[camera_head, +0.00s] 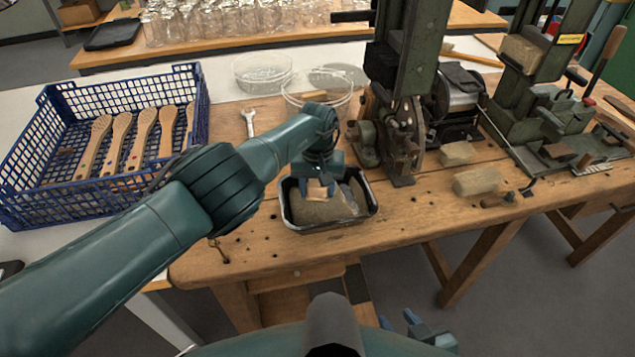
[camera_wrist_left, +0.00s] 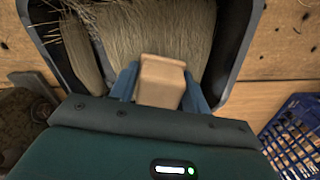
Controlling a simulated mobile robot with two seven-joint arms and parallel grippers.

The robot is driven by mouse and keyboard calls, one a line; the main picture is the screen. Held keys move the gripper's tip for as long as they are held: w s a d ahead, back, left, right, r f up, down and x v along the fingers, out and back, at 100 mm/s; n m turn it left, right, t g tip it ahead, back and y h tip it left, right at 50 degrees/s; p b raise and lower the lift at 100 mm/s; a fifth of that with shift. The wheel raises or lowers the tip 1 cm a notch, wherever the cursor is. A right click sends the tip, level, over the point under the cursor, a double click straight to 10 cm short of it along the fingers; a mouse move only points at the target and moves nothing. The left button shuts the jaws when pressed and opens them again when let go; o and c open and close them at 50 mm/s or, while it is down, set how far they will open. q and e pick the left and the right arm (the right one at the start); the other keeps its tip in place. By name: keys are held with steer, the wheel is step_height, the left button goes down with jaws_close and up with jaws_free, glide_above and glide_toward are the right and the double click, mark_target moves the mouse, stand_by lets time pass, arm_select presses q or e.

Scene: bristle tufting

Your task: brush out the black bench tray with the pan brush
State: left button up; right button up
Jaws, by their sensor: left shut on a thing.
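The black bench tray (camera_head: 289,212) sits on the wooden bench near its front edge; its dark rim also shows in the left wrist view (camera_wrist_left: 237,70). My left gripper (camera_head: 320,186) is over the tray, with blue fingers on both sides of the pan brush's pale wooden handle (camera_wrist_left: 161,80). The gripper is shut on this handle. The brush's tan bristles (camera_wrist_left: 165,28) spread inside the tray. Loose bristle tufts (camera_wrist_left: 82,52) lie along one side of the tray. The tray's floor is largely hidden. My right gripper (camera_head: 399,319) is low at the bottom edge, its blue fingertips apart and empty.
A blue crate (camera_head: 95,180) with several wooden brushes stands left. A wrench (camera_head: 248,121) and clear bowls (camera_head: 318,90) are behind the tray. A green machine (camera_head: 405,60) rises close behind on the right. Wooden blocks (camera_head: 478,180) lie right of the tray.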

stand_by(0.4)
